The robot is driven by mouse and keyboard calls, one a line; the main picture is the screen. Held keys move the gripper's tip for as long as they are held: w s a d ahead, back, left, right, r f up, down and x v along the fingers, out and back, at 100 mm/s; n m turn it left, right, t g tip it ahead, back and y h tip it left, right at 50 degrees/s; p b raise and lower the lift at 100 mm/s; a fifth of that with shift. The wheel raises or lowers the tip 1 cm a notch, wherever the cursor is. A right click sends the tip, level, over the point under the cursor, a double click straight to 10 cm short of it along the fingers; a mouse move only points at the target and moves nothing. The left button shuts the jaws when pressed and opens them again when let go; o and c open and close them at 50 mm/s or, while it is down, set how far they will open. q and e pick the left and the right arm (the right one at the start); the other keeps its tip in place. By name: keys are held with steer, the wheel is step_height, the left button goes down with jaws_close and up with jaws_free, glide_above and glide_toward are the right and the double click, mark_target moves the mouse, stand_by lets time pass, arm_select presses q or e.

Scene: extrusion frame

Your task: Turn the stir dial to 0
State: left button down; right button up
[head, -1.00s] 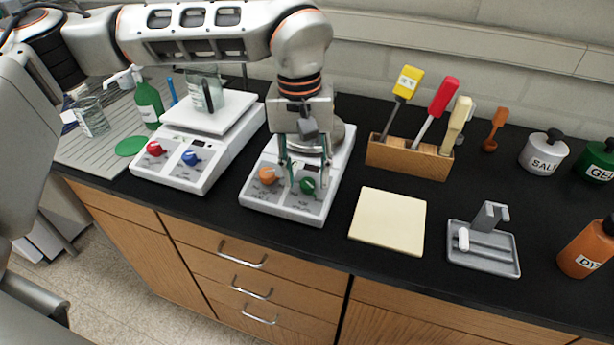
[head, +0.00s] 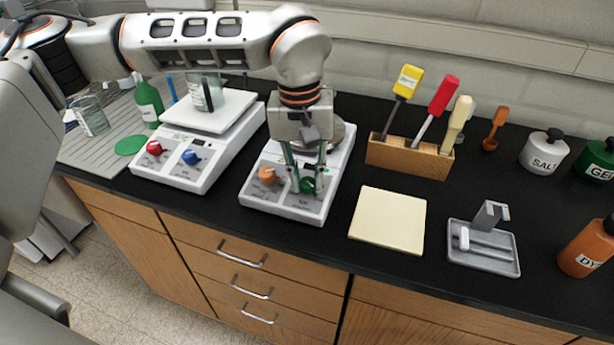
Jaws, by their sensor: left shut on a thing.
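The right-hand stirrer unit (head: 256,199) is white, with an orange dial (head: 268,175) on the left of its front panel and a green dial (head: 308,185) on the right. My left gripper (head: 307,188) points down over this panel, its fingers on both sides of the green dial and shut on it. The fingers and palm cover part of the panel. The dial labels and pointer are too small to read. My right gripper is not in view.
A second white unit (head: 185,176) with red and blue dials stands to the left, bearing a beaker (head: 206,93). A wooden block (head: 408,158) with tools stands to the right.

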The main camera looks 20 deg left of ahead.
arm_select(q)
steer(key=n+b, duration=0.1)
steer(key=n, duration=0.2)
steer(key=n+h+b, duration=0.1)
steer(key=n, duration=0.1)
steer(key=shift+a+f+n+t+b, duration=0.1)
steer(key=shift+n+t+b, duration=0.2)
steer(key=shift+n, duration=0.1)
steer(key=n+t+b, duration=0.1)
steer(key=n+b, duration=0.1)
steer(key=n, duration=0.3)
steer(key=shift+h, duration=0.3)
steer(key=shift+n, duration=0.4)
steer(key=c, duration=1.8)
jaws_free()
steer(key=shift+s, duration=0.1)
steer(key=shift+r, duration=0.2)
steer(key=v, duration=1.2)
